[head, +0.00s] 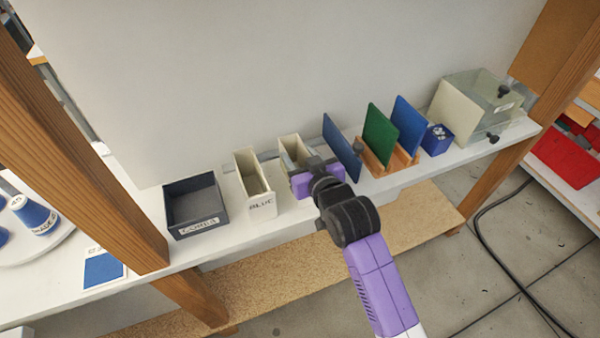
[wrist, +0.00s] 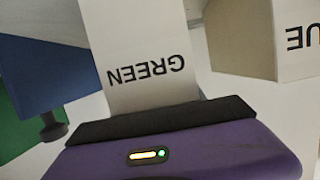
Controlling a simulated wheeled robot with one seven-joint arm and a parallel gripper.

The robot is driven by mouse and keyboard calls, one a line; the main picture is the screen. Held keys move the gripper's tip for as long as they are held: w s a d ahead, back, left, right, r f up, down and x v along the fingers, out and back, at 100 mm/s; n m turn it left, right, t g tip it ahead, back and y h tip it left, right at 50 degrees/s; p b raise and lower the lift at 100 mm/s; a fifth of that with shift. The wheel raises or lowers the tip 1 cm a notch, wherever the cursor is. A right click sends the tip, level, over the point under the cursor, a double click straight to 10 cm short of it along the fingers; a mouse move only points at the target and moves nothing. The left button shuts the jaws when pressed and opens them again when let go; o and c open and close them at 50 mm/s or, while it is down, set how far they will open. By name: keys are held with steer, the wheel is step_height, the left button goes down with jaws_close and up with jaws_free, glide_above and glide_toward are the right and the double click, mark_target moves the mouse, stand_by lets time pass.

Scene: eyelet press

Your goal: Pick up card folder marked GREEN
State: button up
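The card folder marked GREEN (head: 291,146) is a narrow, cream, open-topped holder standing on the white shelf in the head view, partly hidden behind my gripper (head: 308,170). In the wrist view, the GREEN folder (wrist: 140,40) stands directly in front of the purple gripper body, its black lettering upside down. The dark front edge of my gripper (wrist: 160,120) overlaps the folder's near part. The fingers are not clear in either view, so I cannot tell whether they grip the folder.
The BLUE folder (head: 254,187) stands just left, with a dark tray (head: 194,204) beyond it. To the right are a blue panel (head: 342,147), a green panel (head: 380,135) in a wooden rack, another blue panel (head: 409,126) and a clear box (head: 480,106). A wall stands behind.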

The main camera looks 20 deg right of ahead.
jaws_close()
steer(key=shift+r, duration=0.15)
